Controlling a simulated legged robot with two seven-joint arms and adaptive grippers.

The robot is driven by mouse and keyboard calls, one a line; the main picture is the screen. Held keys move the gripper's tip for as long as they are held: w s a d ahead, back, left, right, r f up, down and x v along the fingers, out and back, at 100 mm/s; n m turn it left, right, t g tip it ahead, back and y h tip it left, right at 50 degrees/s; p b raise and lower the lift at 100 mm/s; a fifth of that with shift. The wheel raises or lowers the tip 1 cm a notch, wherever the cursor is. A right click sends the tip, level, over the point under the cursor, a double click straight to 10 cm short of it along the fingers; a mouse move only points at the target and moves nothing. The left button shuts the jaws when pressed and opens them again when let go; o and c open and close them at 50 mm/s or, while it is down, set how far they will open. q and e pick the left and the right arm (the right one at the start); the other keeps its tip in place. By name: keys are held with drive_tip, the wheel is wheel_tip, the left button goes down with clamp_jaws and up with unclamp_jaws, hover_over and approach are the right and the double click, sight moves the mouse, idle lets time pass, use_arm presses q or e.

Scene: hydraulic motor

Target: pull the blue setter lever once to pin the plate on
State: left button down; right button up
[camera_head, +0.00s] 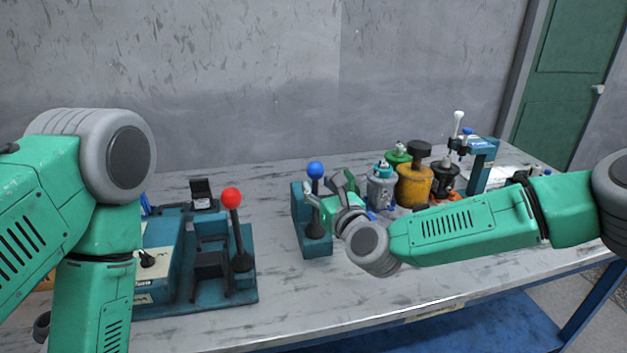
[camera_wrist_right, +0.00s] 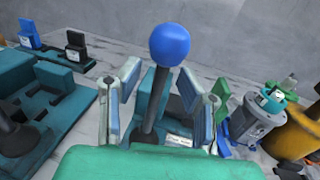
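The blue setter lever has a dark rod topped by a blue ball (camera_head: 316,170). It stands on a teal base (camera_head: 312,250) near the middle of the table. My right gripper (camera_head: 333,192) reaches in from the right at the lever. In the right wrist view the blue ball (camera_wrist_right: 169,44) rises above the fingers, and the rod stands between the two spread fingers (camera_wrist_right: 158,98), with visible gaps on both sides. The right gripper is open and holds nothing. My left arm hangs at the left; its gripper is out of view. I cannot make out the plate.
A teal fixture with a red-ball lever (camera_head: 232,198) stands left of the blue lever. Grey (camera_head: 381,186) and yellow (camera_head: 414,184) motor-like parts stand to the right, near a teal press (camera_head: 482,165). The table front (camera_head: 330,295) is clear.

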drive_tip(key=shift+x, duration=1)
drive_tip(key=shift+w, duration=0.45)
drive_tip(key=shift+a, duration=0.1)
clamp_jaws()
